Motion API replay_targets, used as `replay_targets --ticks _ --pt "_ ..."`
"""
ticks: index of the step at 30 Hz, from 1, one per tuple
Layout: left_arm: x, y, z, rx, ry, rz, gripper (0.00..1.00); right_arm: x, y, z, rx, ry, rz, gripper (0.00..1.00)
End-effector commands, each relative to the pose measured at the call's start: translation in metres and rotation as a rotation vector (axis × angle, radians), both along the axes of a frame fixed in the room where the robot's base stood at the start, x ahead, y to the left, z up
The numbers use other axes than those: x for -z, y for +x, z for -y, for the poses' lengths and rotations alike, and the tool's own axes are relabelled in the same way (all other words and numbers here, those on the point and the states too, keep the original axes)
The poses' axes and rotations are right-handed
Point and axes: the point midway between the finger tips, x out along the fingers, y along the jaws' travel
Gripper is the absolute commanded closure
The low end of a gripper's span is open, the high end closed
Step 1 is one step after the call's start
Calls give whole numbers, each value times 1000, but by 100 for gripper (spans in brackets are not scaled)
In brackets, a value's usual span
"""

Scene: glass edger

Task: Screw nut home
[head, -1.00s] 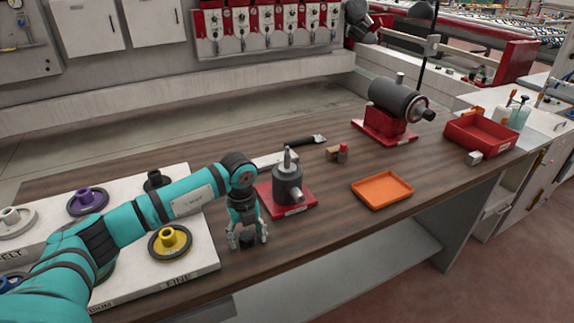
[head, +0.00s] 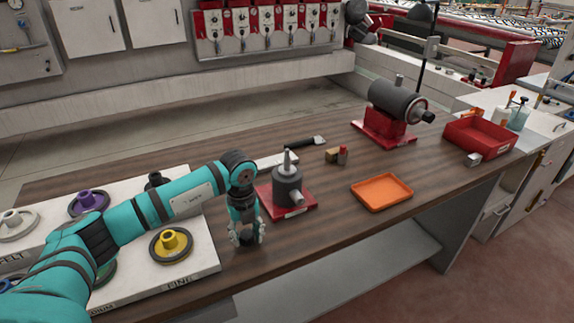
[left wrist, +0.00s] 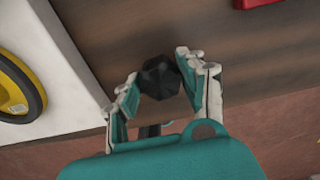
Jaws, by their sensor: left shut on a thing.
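A dark, faceted nut (left wrist: 160,78) sits between the fingers of my left gripper in the left wrist view. My left gripper (head: 247,239) is shut on it, pointing down, low over the wooden bench between the white board and the red-based spindle. The nut (head: 246,238) is mostly hidden by the fingers in the head view. The grey spindle unit (head: 288,187) stands upright on a red base just right of the gripper, with a bare pointed shaft on top. In the left wrist view my left gripper (left wrist: 160,90) has a finger on each side of the nut. My right gripper is not in view.
A white board (head: 205,262) with coloured wheels lies at the left. An orange tray (head: 382,191) lies right of the spindle. A grey motor on a red base (head: 385,133) and a red bin (head: 482,137) stand further right. A brush (head: 305,142) lies behind the spindle.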

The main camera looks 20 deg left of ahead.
Motion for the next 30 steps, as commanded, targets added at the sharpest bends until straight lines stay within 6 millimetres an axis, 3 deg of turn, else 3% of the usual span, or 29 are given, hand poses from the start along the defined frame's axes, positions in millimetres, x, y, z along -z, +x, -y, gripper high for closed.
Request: replay_targets --ticks 18,30 --pt "-54 0 0 0 -1 2 93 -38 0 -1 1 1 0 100" --pt "-57 0 0 6 0 1 93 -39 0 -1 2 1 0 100"
